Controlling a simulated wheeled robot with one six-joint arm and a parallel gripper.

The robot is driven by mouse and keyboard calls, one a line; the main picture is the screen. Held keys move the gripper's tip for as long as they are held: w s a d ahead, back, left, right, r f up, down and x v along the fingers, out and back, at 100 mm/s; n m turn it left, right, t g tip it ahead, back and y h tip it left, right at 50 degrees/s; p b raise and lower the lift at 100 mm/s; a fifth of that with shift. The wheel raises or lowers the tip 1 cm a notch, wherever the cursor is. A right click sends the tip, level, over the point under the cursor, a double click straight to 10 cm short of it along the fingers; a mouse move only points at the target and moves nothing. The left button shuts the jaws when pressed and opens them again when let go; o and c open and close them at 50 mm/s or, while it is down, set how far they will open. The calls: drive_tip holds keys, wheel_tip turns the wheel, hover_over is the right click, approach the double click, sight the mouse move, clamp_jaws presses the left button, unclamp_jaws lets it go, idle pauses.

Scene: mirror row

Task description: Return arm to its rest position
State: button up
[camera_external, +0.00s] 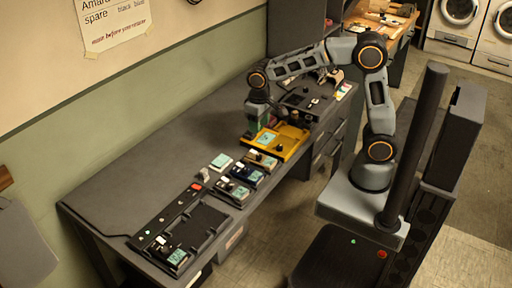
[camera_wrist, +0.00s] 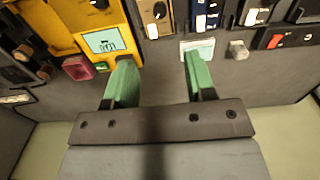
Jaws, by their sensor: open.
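My gripper (camera_wrist: 155,85) shows in the wrist view with its two green fingers spread apart and nothing between them. In the external view my gripper (camera_external: 254,128) points down over the desk, beside the yellow device (camera_external: 287,143). My arm reaches out from its base at the right and bends down at the wrist. In the wrist view the yellow device (camera_wrist: 75,15) is at the upper left, with a small screen, near the left finger. Whether the fingers touch anything below cannot be told.
The long dark desk (camera_external: 140,165) carries a row of small devices (camera_external: 240,180), a black tray (camera_external: 190,228) at the near end and a dark device (camera_external: 305,98) at the far end. A wall with a paper sign (camera_external: 112,22) runs behind it.

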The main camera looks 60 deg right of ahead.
drive_tip(key=shift+r, duration=0.3)
idle(0.4)
drive_tip(key=s+d+r+t, duration=0.2)
drive_tip(key=s+d+t, duration=0.1)
drive_tip(key=s+d, duration=1)
drive_tip(key=shift+s+d+r+t, duration=0.15)
drive_tip(key=shift+s+d+t, duration=0.1)
drive_tip(key=shift+s+t, duration=0.05)
drive_tip(key=shift+a, duration=0.1)
idle(1.7)
